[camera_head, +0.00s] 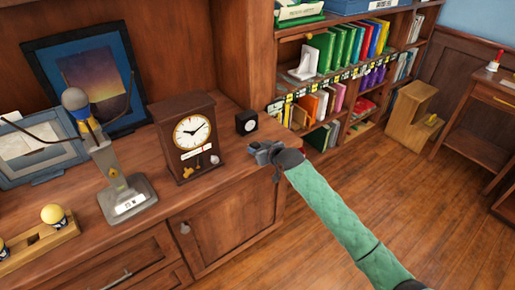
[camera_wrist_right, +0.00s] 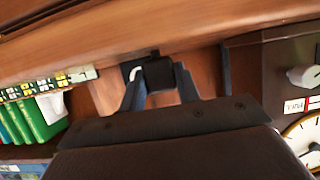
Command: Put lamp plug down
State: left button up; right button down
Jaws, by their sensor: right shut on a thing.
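My right gripper (camera_head: 264,153) is at the right front edge of the wooden cabinet top, just in front of a small black cube with a white dial (camera_head: 246,122). In the right wrist view its fingers (camera_wrist_right: 159,85) are shut on a small dark block, which I take to be the lamp plug (camera_wrist_right: 158,73). In the head view the plug is too small and dark to tell from the gripper. I cannot tell whether the plug touches the cabinet top. My left gripper is not in view.
A wooden clock (camera_head: 188,136) stands on the cabinet top (camera_head: 160,200) left of my right gripper. A grey stand (camera_head: 125,195) is farther left, with picture frames behind. A bookshelf (camera_head: 345,75) is beyond on the right. The floor (camera_head: 300,240) is clear.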

jog(key=shift+f, duration=0.4)
jog(key=c, duration=1)
grip_release()
